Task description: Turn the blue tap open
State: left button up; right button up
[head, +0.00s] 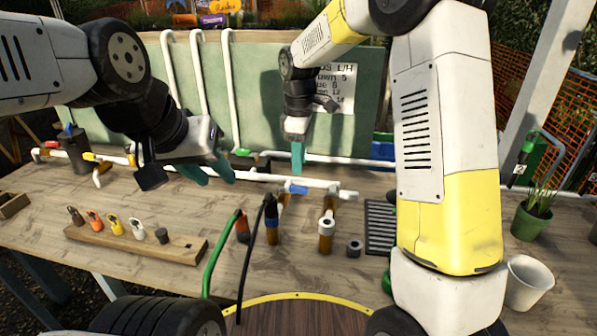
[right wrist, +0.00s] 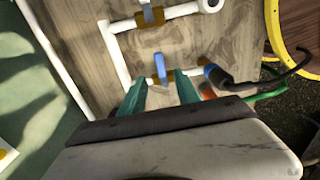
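The blue tap (head: 297,189) sits on a white pipe at the middle of the bench. In the right wrist view its blue handle (right wrist: 160,62) shows just beyond and between the fingertips, over a brown-yellow body. My right gripper (head: 297,158) points down above the tap; its teal fingers are apart and empty in the right wrist view (right wrist: 162,82). I cannot tell how large the gap to the handle is. My left gripper (head: 208,172) hangs over the bench, left of the tap, its teal fingers apart and empty.
A wooden block (head: 135,238) holds several coloured hose fittings. A green hose (head: 217,255) and a black hose (head: 250,255) rise at the front. A second brown tap (head: 328,208) stands right of the blue one. A green board (head: 255,95) closes the back.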

aim_at(299, 186)
notch_tip(299, 186, down, 8)
jog(key=shift+r, duration=0.2)
grip_shut()
dwell(1.5)
